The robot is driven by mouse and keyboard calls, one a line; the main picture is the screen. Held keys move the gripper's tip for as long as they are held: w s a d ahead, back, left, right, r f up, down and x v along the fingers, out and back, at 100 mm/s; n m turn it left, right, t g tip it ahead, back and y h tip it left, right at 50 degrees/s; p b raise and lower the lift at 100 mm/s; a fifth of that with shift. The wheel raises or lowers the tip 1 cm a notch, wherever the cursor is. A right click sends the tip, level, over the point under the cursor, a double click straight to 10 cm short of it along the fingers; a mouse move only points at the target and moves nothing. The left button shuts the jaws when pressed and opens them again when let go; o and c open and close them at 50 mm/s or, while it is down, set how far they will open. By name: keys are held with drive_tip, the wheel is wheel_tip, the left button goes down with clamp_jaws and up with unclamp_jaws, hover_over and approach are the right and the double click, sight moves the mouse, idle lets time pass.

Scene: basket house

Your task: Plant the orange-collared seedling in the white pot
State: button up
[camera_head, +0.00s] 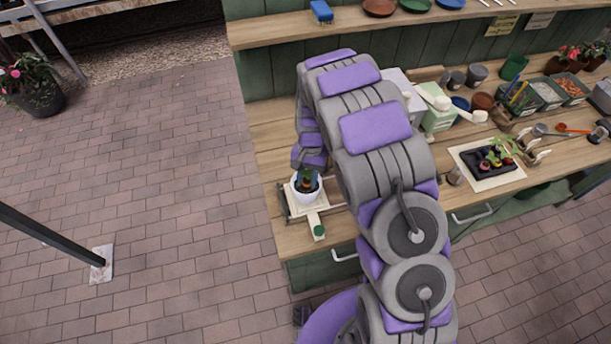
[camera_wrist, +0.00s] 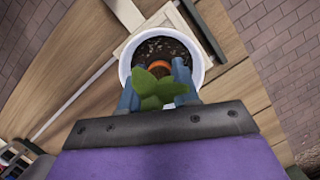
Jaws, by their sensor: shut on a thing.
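The white pot (camera_head: 308,197) stands upright on a pale square board at the left end of the bench. In the wrist view its white rim (camera_wrist: 204,75) surrounds dark soil. The orange-collared seedling (camera_wrist: 160,90) has green leaves, and its orange collar (camera_wrist: 158,67) shows within the pot's rim. My gripper (camera_wrist: 156,78) is shut on the seedling, with a blue finger on each side, over the pot's opening. I cannot tell whether the plug touches the soil. In the head view my arm hides much of the gripper.
A dark seedling tray (camera_head: 480,168) with several plants stands on a white mat further right. Pots, tools and green bins (camera_head: 548,95) line the back of the bench. A green-ended tool (camera_head: 318,230) lies in front of the pot. Brick floor (camera_head: 150,180) is open at left.

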drive_tip(key=o, duration=1.1)
drive_tip(key=shift+a, duration=0.2)
drive_tip(key=shift+d, duration=0.1)
